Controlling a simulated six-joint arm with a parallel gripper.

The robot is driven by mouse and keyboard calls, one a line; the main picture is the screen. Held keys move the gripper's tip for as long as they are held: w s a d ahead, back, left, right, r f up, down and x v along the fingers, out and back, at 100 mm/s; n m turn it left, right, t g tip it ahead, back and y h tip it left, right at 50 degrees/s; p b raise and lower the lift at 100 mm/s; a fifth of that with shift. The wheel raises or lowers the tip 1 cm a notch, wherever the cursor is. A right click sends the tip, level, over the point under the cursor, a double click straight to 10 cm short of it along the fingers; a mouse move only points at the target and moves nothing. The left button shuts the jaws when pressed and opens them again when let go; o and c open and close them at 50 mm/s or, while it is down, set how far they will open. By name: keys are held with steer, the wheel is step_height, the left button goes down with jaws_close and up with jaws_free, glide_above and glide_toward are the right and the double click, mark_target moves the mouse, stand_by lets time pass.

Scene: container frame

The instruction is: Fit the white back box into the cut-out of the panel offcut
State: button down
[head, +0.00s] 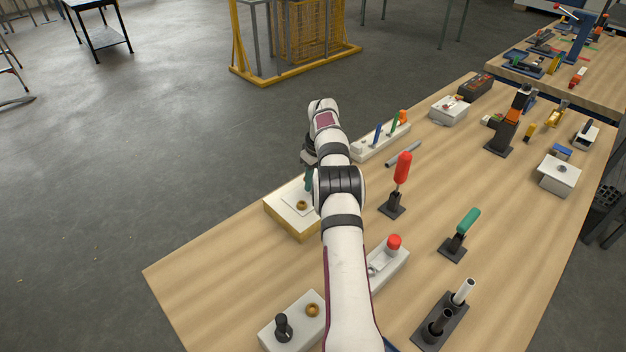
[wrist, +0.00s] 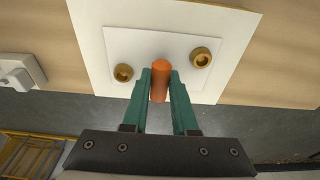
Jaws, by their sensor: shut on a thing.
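The panel offcut (head: 284,215) is a pale slab with yellowish sides at the table's left edge in the head view. Its white top (wrist: 237,42) fills the upper middle of the wrist view. A white square (wrist: 150,47), which looks like the back box, lies within that top with two brass knobs and an orange upright grip. My gripper (wrist: 160,76) has green fingers shut on the orange grip (wrist: 160,88). In the head view my gripper (head: 309,181) is mostly hidden behind my arm. I cannot tell whether the box is fully down in the cut-out, which is covered.
A white socket strip (head: 377,145) with coloured pegs stands beyond the panel. A red-handled tool (head: 402,170) stands to its right. A white box with a red button (head: 392,252) and a switch box (head: 292,325) stand nearer. The table's left edge is close to the panel.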

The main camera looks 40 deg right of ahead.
steer(key=shift+f, duration=0.15)
steer(key=c, duration=0.6)
jaws_free()
steer(key=r, duration=0.5)
steer(key=s+r, duration=0.1)
steer(key=r, duration=0.4)
steer(key=s+r, duration=0.1)
steer(key=r, duration=0.4)
steer(key=shift+s+r, duration=0.2)
steer(key=shift+r, duration=0.15)
